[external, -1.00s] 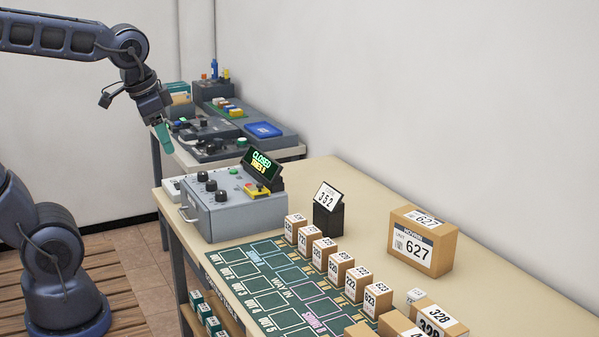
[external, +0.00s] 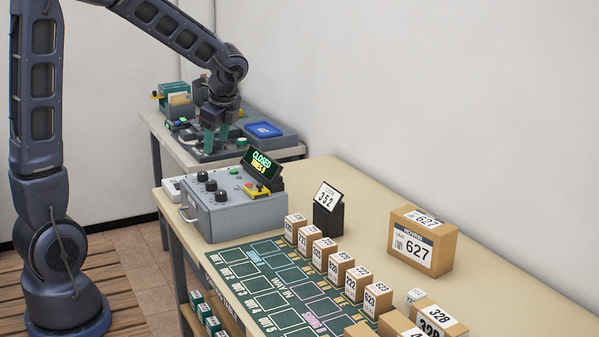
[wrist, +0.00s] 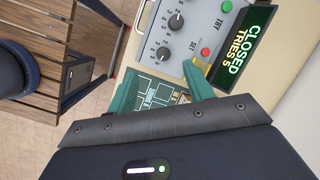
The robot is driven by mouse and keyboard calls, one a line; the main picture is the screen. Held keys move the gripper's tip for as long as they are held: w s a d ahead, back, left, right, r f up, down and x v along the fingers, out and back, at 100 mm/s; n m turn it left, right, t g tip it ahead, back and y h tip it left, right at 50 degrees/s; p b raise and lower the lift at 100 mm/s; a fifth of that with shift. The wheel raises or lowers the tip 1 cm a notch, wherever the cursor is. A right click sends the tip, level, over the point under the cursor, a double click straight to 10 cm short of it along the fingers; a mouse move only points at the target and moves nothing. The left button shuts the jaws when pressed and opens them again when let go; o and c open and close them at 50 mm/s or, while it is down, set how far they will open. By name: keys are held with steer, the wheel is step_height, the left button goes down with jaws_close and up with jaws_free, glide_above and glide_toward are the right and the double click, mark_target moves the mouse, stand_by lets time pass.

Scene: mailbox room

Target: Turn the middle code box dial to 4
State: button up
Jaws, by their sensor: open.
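The grey code box (external: 240,216) stands at the table's left end with three black dials in a row on its top. The middle dial (external: 211,186) also shows near the top of the wrist view (wrist: 176,22), with another dial (wrist: 163,53) below it. The number it points to is too small to read. The box's display (external: 262,168) reads CLOSED, TRIES 5. My gripper (external: 216,138) points down with its green fingers apart and empty. It appears above and behind the box in the external view. In the wrist view the fingertips (wrist: 158,82) are apart from the dials.
A red button (wrist: 205,52) and a green button (wrist: 227,6) sit beside the dials. A green lettered mat (external: 270,285) and small numbered boxes lie in front of the code box. A larger box marked 627 (external: 420,243) stands at right. A back table (external: 290,152) holds equipment.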

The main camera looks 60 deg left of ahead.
mark_target(212, 182)
steer(key=a+f+m, duration=0.1)
steer(key=a+f, duration=0.2)
steer(key=f, duration=0.2)
steer(key=w+a+f, duration=0.1)
steer(key=a+f, duration=0.2)
steer(key=f, duration=0.2)
steer(key=a+f+m+g, duration=0.1)
steer(key=a+f, duration=0.3)
steer(key=f, duration=0.1)
steer(key=shift+w+m, duration=0.25)
steer(key=shift+m, duration=0.05)
steer(key=shift+c, duration=0.2)
steer(key=c, duration=0.9)
